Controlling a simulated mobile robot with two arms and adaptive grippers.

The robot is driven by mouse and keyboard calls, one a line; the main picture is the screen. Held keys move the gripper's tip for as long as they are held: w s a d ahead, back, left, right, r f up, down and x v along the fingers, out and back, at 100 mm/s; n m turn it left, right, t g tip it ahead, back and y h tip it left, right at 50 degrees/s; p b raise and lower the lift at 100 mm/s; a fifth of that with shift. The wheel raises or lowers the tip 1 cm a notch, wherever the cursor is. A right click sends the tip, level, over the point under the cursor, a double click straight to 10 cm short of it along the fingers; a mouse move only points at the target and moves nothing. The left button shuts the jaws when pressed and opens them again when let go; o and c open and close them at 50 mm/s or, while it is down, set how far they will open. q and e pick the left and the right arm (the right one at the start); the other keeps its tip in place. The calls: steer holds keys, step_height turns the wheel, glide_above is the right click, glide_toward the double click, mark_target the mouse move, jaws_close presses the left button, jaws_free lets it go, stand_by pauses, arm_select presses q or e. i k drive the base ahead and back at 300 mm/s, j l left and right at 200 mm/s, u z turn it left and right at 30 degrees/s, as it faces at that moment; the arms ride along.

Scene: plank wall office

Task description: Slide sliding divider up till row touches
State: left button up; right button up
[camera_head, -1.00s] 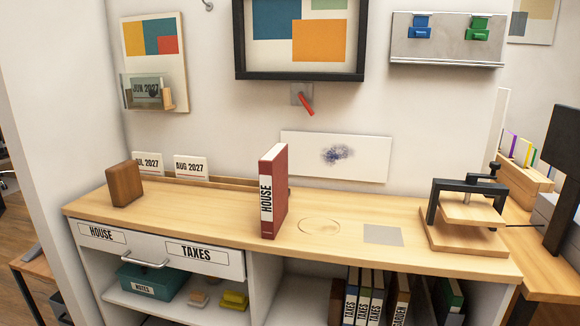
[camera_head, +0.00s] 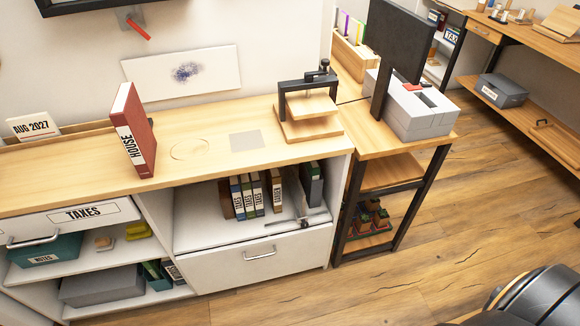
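A row of upright binders (camera_head: 248,196), several labelled TAXES, stands in the open compartment under the counter. Near the compartment's right end, a thin grey upright piece with a dark foot (camera_head: 304,218) sits at the front on a rail; it looks like the sliding divider. A clear gap lies between it and the row's right end. A dark binder (camera_head: 313,184) stands apart at the far right, beside the divider. Whether the divider touches that binder cannot be told. Neither of my grippers is in view.
A red HOUSE binder (camera_head: 134,130) and a wooden press (camera_head: 308,112) stand on the counter (camera_head: 205,130). A closed drawer (camera_head: 258,262) is below the compartment. A side table (camera_head: 385,140) adjoins on the right.

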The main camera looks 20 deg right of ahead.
mark_target(298, 195)
steer(key=z, duration=0.85)
